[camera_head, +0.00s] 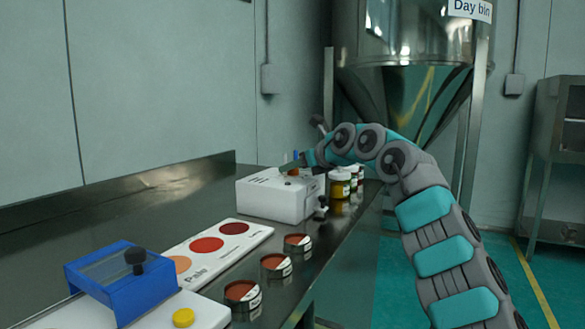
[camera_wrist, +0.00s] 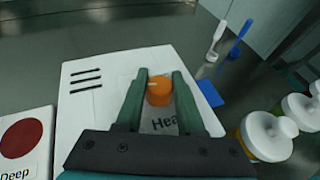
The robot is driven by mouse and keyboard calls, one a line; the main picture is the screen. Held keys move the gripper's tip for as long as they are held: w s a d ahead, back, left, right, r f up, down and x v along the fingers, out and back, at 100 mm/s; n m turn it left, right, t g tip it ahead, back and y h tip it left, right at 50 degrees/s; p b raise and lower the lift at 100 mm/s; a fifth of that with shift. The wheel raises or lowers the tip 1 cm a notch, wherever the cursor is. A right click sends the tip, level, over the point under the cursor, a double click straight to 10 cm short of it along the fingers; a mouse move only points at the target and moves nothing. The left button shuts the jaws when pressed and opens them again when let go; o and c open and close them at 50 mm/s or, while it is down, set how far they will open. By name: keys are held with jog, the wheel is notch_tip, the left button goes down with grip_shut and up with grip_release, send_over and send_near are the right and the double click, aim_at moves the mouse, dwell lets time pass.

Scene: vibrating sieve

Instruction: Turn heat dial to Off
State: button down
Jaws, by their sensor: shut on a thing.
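The heat dial (camera_wrist: 159,91) is a small orange knob on the top of a white box (camera_wrist: 85,105), seen in the wrist view. A short pale mark on the knob points to the left. My gripper (camera_wrist: 160,77) is shut on the dial, with one green finger on each side. A printed label starting "Hea" shows below the knob; the rest of it is hidden by a finger. In the head view the white box (camera_head: 268,198) stands on the bench, with my arm reaching over its far end and the dial barely visible.
Several capped jars (camera_head: 340,184) stand right of the box. Open tins (camera_head: 275,266), a colour chart (camera_head: 212,247) and a blue-lidded device (camera_head: 120,280) are on the nearer bench. A steel hopper (camera_head: 405,50) stands behind.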

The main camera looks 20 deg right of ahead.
jog(key=shift+d, duration=0.1)
jog(key=c, duration=0.5)
grip_release()
jog(key=shift+s+r, duration=0.1)
jog(key=shift+s, duration=0.05)
jog(key=v, duration=0.7)
jog(key=shift+s+d+r+b, duration=0.1)
jog(key=shift+s+b, duration=0.2)
jog(key=shift+b, duration=0.1)
